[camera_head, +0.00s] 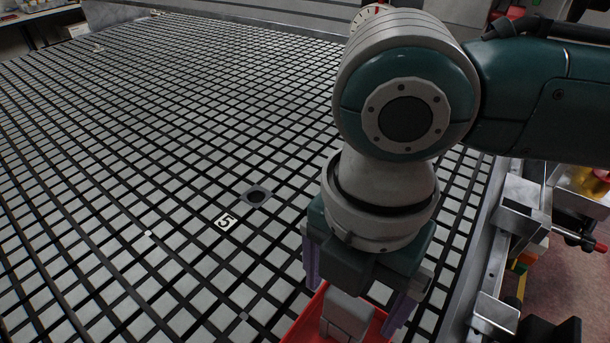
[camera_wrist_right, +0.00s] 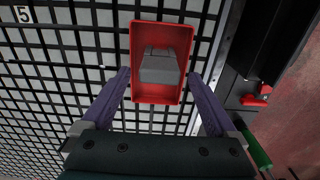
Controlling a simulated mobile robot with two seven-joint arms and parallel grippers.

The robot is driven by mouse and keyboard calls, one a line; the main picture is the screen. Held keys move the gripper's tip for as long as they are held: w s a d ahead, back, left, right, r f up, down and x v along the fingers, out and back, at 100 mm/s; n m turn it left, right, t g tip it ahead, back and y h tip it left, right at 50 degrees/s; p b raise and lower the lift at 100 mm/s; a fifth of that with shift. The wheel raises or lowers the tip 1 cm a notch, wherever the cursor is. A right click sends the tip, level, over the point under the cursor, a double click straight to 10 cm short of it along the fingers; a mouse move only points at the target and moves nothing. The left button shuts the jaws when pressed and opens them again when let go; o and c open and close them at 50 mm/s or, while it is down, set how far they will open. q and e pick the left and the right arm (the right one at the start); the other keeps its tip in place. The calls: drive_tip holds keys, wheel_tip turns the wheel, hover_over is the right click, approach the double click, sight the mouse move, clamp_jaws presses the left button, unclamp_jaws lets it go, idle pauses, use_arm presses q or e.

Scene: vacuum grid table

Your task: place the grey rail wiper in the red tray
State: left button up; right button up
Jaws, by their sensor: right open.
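The grey rail wiper (camera_wrist_right: 160,68) lies inside the red tray (camera_wrist_right: 161,98) in the right wrist view. In the head view the grey rail wiper (camera_head: 346,316) shows below my right gripper, with part of the red tray (camera_head: 303,325) around it; the picture's bottom edge cuts the tray off. My right gripper (camera_head: 358,295) is open, its purple fingers apart and not touching the wiper. In the right wrist view the right gripper (camera_wrist_right: 160,85) has its fingertips on either side of the tray's near part. My left gripper is not in view.
The black and white grid table (camera_head: 150,130) is mostly clear to the left. A plate marked 5 (camera_head: 227,221) and a dark round hole (camera_head: 256,196) lie in it. The table's metal edge with clamps (camera_head: 520,215) runs along the right.

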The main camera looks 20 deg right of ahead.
wheel_tip(320, 180, up, 12)
drive_tip(key=p, duration=0.1)
drive_tip(key=s+a+f+m+t+y, duration=0.2)
drive_tip(key=s+a+f+m+y, duration=0.15)
drive_tip(key=a+m, duration=0.45)
drive_tip(key=s+d+f+m+h, duration=0.1)
drive_tip(key=s+d+f+m, duration=0.1)
drive_tip(key=d+m, duration=0.5)
drive_tip(key=s+d+f+m+t+h, duration=0.1)
drive_tip(key=s+d+m, duration=0.3)
drive_tip(key=d+m, duration=0.4)
drive_tip(key=shift+s+d+f+m+t+h, duration=0.2)
drive_tip(key=shift+d+f+m+t+h, duration=0.1)
drive_tip(key=shift+d+f+h, duration=0.5)
drive_tip(key=shift+a+f, duration=0.1)
drive_tip(key=shift+a, duration=0.1)
